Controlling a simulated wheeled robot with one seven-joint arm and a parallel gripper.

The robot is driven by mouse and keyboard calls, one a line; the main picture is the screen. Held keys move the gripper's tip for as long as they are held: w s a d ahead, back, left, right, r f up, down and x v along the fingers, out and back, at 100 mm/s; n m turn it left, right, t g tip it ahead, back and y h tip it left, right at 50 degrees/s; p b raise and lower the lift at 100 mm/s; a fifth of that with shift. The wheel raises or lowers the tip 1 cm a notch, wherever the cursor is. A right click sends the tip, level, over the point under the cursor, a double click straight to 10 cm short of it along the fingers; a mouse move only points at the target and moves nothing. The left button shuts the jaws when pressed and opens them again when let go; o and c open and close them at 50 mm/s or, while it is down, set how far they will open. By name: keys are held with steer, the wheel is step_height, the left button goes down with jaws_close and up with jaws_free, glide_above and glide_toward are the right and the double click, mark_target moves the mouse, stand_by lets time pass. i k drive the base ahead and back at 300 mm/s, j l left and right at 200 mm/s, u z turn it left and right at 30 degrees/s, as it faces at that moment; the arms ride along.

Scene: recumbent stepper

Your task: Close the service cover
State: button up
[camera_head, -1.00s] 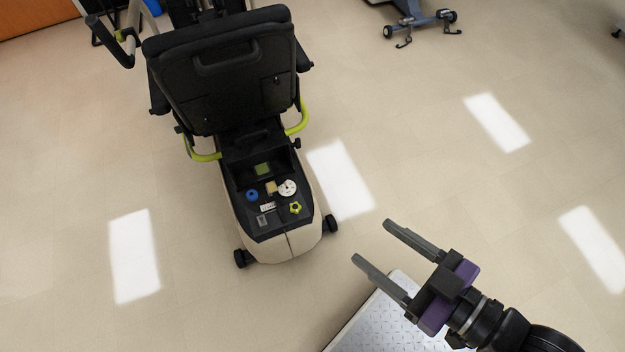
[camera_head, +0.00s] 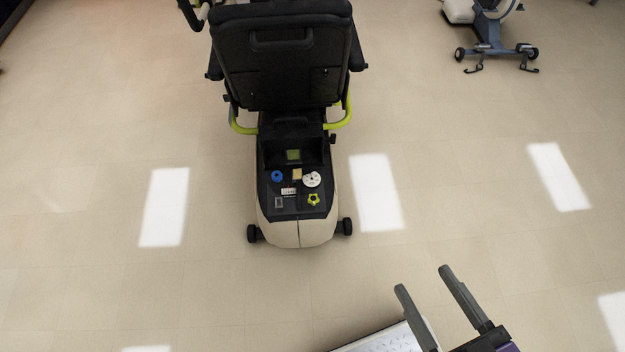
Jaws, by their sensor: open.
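The recumbent stepper stands ahead with the back of its black seat (camera_head: 283,60) toward me. At its rear base is an open service bay (camera_head: 290,205), a black recess in the beige housing (camera_head: 300,234) with several small parts in it. A dark panel (camera_head: 292,128) stands raised at the bay's far end, below the seat; it looks like the service cover, but I cannot tell surely. My gripper (camera_head: 424,277) is at the lower right, open and empty, its two grey fingers apart. It is well short of the stepper and touches nothing.
A blue knob (camera_head: 277,176), a white dial (camera_head: 312,179) and a yellow-green knob (camera_head: 313,199) sit in the bay. Yellow-green handles (camera_head: 341,120) flank the seat. Another exercise machine (camera_head: 494,40) stands at the upper right. The floor between is clear.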

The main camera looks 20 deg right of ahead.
mark_target(305, 135)
steer(key=i+l, duration=0.15)
steer(key=l, duration=0.2)
steer(key=i+l, duration=0.1)
steer(key=l, duration=0.3)
steer(key=i+l+u, duration=0.1)
steer(key=l, duration=0.25)
steer(key=i+l, duration=0.2)
steer(key=l, duration=0.15)
steer(key=i+l, duration=0.1)
steer(key=l, duration=0.3)
steer(key=u, duration=0.05)
